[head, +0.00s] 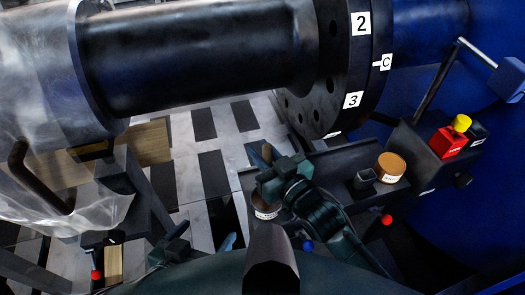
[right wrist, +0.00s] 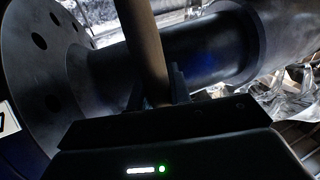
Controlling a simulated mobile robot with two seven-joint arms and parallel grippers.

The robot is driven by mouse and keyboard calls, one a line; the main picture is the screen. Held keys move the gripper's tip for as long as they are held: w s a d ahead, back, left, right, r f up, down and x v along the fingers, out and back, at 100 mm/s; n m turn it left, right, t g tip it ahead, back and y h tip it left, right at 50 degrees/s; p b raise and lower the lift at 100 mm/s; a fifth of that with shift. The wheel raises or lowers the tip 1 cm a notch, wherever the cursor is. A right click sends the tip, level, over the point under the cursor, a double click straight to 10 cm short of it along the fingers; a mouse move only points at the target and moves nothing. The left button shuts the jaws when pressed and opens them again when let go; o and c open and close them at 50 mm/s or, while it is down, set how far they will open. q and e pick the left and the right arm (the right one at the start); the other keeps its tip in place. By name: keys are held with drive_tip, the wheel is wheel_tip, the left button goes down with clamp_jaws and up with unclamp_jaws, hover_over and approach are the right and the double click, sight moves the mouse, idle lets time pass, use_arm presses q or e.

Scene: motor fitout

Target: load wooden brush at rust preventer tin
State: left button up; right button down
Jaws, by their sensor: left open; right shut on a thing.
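My right gripper (head: 268,180) is shut on the wooden brush (head: 267,152), whose handle stands up between the fingers. In the right wrist view the brush handle (right wrist: 146,50) runs upward from the fingers (right wrist: 160,92). The brush's bristle end is hidden by the gripper. A tin with a pale label (head: 266,212) stands directly below the right gripper and is partly covered by it; its label is too small to read. Whether the brush touches the tin I cannot tell. My left gripper (head: 168,244) is open and empty at the lower left, well apart from the brush.
A tin with an orange-brown top (head: 391,167) and a small dark square cup (head: 365,180) stand on the dark ledge to the right. The large dark shaft and flange (head: 330,95) overhang the ledge.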

drive_tip(key=shift+f, duration=0.35)
drive_tip(key=shift+f+b, duration=0.15)
drive_tip(key=shift+b, duration=0.15)
idle(0.4)
drive_tip(key=shift+f, duration=0.15)
idle(0.6)
drive_tip(key=shift+f, duration=0.1)
idle(0.5)
